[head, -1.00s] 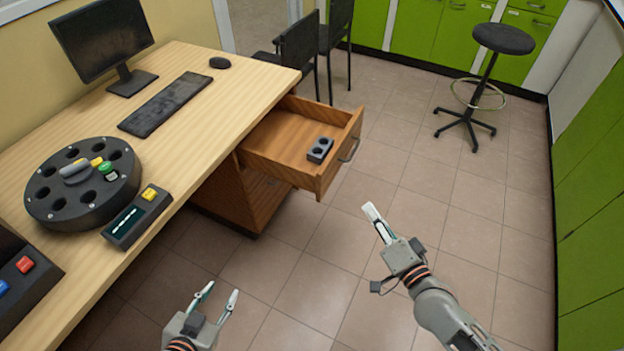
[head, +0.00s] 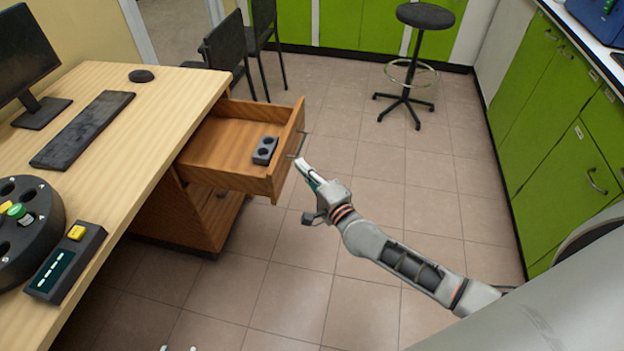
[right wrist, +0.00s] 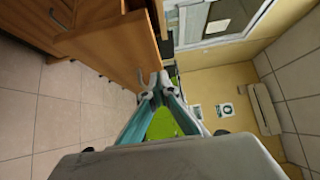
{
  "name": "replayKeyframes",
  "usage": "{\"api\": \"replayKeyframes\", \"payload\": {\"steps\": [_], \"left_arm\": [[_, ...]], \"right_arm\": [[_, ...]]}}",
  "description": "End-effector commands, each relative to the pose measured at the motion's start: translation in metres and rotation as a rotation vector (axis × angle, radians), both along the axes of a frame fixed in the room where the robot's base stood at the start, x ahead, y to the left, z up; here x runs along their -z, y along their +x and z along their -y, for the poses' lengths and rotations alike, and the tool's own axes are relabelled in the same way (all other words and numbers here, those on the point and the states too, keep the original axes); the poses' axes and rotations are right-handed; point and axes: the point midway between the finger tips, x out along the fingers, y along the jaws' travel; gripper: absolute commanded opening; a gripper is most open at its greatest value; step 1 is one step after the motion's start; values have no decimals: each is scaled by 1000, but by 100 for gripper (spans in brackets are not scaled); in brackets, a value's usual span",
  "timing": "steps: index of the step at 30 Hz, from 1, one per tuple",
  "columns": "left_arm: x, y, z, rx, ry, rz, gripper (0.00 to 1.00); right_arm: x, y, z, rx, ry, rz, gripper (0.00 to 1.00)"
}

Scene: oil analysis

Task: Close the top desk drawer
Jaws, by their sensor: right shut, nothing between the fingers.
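The top desk drawer (head: 218,150) is wooden and pulled well out of the desk. Its front panel faces right and carries a metal handle (head: 299,148).
A dark two-hole block (head: 265,150) lies in the drawer. The desk top (head: 150,120) holds a keyboard, mouse, monitor, round black rotor device and small display unit. Chairs (head: 225,50) stand behind the desk. A stool (head: 425,16) and green cabinets are farther off. The floor right of the drawer is clear.

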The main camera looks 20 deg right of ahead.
Motion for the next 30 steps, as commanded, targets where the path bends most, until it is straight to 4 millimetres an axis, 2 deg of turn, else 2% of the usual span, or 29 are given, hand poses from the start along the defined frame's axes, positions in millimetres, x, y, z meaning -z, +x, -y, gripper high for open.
{"api": "replayKeyframes", "payload": {"steps": [1, 3, 10, 30], "left_arm": [[4, -2, -1, 0, 2, -6, 36], [3, -1, -1, 0, 5, -4, 36], [3, -1, -1, 0, 4, -3, 36], [1, 0, 0, 2, 3, 0, 36]], "right_arm": [[2, 9, -2, 0, 0, -2, 0], [1, 14, -14, -1, 3, -2, 0], [1, 26, -32, -1, 1, -1, 0], [-1, 31, -40, -1, 0, 0, 0]]}}
